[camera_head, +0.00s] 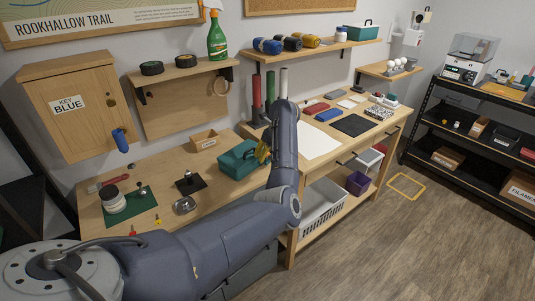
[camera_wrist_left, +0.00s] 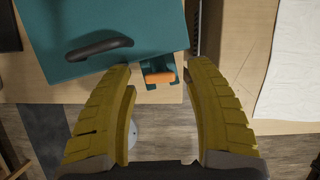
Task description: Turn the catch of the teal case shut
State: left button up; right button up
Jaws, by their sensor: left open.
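The teal case (camera_head: 236,161) stands lid down on the bench, partly hidden by my arm in the head view. In the left wrist view its teal lid (camera_wrist_left: 165,25) fills the top, with a dark handle (camera_wrist_left: 100,46). An orange catch (camera_wrist_left: 160,77) sits at the case's front edge on a teal bracket, its bar lying crosswise in the picture. My left gripper (camera_wrist_left: 160,70) is open, one yellow finger on each side of the catch and apart from it. The yellow fingers (camera_head: 263,152) show beside the case in the head view. My right gripper is not in view.
A small open wooden box (camera_head: 205,140) stands behind the case. A dark pad (camera_head: 190,184) and a metal dish (camera_head: 185,204) lie to its left. A white sheet (camera_head: 318,140) lies to the right. Red and green tubes (camera_head: 257,95) stand behind.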

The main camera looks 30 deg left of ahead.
pick_arm(q)
jog(key=shift+c, duration=0.5)
grip_shut()
